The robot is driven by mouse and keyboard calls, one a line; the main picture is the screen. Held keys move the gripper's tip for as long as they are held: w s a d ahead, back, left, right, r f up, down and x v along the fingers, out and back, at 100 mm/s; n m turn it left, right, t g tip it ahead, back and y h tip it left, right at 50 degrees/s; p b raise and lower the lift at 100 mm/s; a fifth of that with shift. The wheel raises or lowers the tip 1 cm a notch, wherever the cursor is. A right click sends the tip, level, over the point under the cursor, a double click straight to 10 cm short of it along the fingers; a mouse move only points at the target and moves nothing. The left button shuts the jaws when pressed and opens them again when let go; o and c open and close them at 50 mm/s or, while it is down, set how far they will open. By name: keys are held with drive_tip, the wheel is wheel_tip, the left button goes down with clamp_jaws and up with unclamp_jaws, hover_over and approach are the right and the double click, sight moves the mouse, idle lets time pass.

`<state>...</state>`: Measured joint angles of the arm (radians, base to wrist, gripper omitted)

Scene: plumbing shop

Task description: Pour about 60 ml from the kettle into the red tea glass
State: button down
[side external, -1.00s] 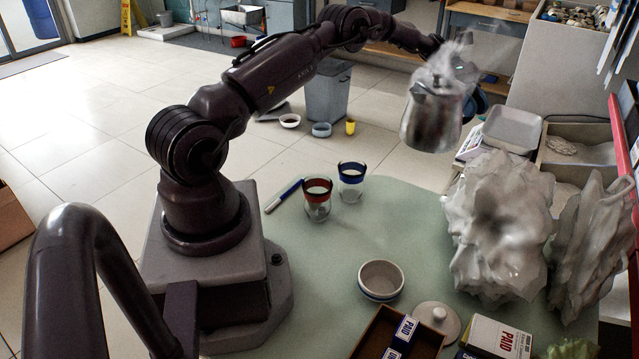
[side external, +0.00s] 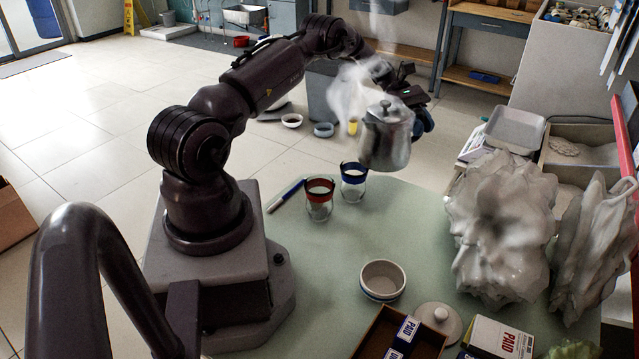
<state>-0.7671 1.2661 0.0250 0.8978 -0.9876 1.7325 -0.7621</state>
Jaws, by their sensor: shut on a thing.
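The kettle (side external: 385,140) is a silver metal pot with a lid, held in the air above the far part of the green table. White steam rises at its left. My gripper (side external: 412,105) is behind the kettle and shut on it; the fingertips are mostly hidden. The red tea glass (side external: 319,199) is clear with a red band and a dark rim, upright on the table at the kettle's lower left. A similar glass with a blue band (side external: 353,183) stands just behind and right of it, between the red glass and the kettle.
A white bowl (side external: 382,280), a round lid (side external: 441,319) and a brown box (side external: 385,338) are at the front. Large white rough shapes (side external: 500,230) stand at the right. The table's middle is clear.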

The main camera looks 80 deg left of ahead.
sight(381, 103)
drive_tip(key=shift+s+d+r+m+t, duration=0.1)
drive_tip(key=shift+s+r+m+t, duration=0.15)
drive_tip(key=shift+s+r+m, duration=0.4)
drive_tip(key=shift+s+d+r+m+t, duration=0.1)
drive_tip(key=shift+s+r+m+t, duration=0.15)
drive_tip(key=shift+r, duration=0.7)
drive_tip(key=shift+s+d+r+m+t, duration=0.1)
drive_tip(key=shift+s+r+m+t, duration=0.25)
drive_tip(key=shift+r, duration=0.45)
drive_tip(key=shift+s+d+r, duration=0.1)
drive_tip(key=shift+s+r, duration=0.15)
drive_tip(key=shift+r, duration=0.1)
drive_tip(key=shift+s+d+r+m+t, duration=0.2)
drive_tip(key=shift+s+r+m+t, duration=0.1)
drive_tip(key=shift+s+m+t, duration=0.25)
drive_tip(key=shift+s+d+r+m+t, duration=0.2)
drive_tip(key=shift+s+r+m, duration=0.15)
drive_tip(key=shift+s+r, duration=0.3)
drive_tip(key=shift+s+d+r+m+t, duration=0.1)
drive_tip(key=shift+s+r+m+t, duration=0.1)
drive_tip(key=shift+s+r+m, duration=0.3)
drive_tip(key=s, duration=0.1)
drive_tip(key=s+r+m+t, duration=0.1)
drive_tip(key=s+d+m, duration=0.1)
drive_tip(key=shift+s+r+m, duration=0.1)
drive_tip(key=shift+r+m, duration=0.15)
drive_tip(key=shift+s+t, duration=0.25)
drive_tip(key=shift+t, duration=0.05)
